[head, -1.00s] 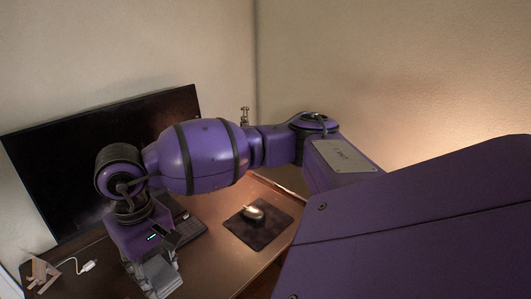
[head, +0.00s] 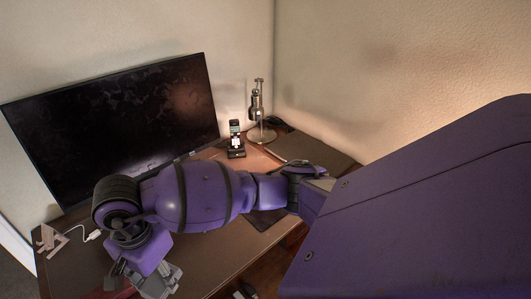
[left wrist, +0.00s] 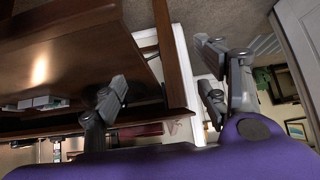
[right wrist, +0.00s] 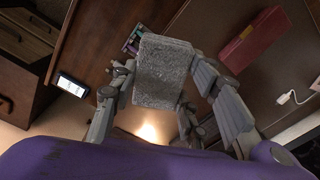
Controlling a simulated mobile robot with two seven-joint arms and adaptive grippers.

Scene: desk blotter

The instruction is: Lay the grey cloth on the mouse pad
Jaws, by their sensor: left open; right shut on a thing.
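The grey cloth (right wrist: 163,72) shows in the right wrist view as a speckled grey block-like piece between the fingers of my right gripper (right wrist: 165,88), which is shut on it. In the head view my right gripper (head: 145,283) is low at the left, over the desk's front part; the cloth cannot be made out there. The dark mouse pad (head: 267,221) lies on the desk to the right, partly hidden by my right arm. No mouse shows on its visible part. My left gripper (left wrist: 165,98) is open and empty beside the desk's edge in the left wrist view.
A large monitor (head: 120,125) stands at the back of the desk (head: 215,262). A phone on a dock (head: 235,140), a metal lamp (head: 258,110) and a dark flat item (head: 312,155) are behind my arm. A white cable plug (head: 93,236) lies left. A red box (right wrist: 250,42) shows in the right wrist view.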

